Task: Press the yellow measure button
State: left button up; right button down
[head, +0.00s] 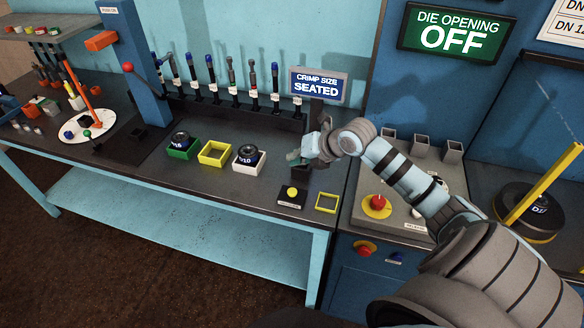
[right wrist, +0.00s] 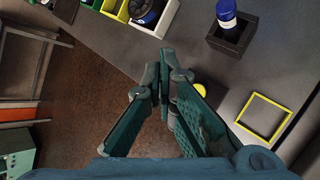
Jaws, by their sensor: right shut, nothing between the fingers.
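The yellow measure button (head: 292,191) sits on a small dark box with a pale label, near the front edge of the bench. My right gripper (head: 294,157) is above and behind the button in the head view, apart from it, with its fingers shut and empty. In the right wrist view the shut fingers (right wrist: 166,58) point over the bench edge, and the button (right wrist: 201,89) shows partly behind one finger. The crimp size display (head: 318,86) reads "SEATED". My left gripper is not in view.
An empty yellow square frame (head: 326,203) lies right of the button. Green, yellow and white trays (head: 247,169) stand to the left. A black holder (right wrist: 232,38) with a blue-topped piece is close to my right gripper. A panel with a red knob (head: 378,203) stands at right.

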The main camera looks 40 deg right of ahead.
aim_at(295, 190)
notch_tip(295, 190, down, 9)
jog(key=b, duration=0.7)
jog(key=shift+f, duration=0.1)
dwell(1.2)
jog(key=shift+f+b, duration=0.3)
jog(key=shift+b, duration=0.2)
jog(key=shift+f+b, duration=0.4)
jog(key=shift+f, duration=0.1)
dwell(0.3)
jog(key=shift+r, duration=0.1)
jog(key=shift+r+p, duration=0.75)
jog(key=shift+r, duration=0.1)
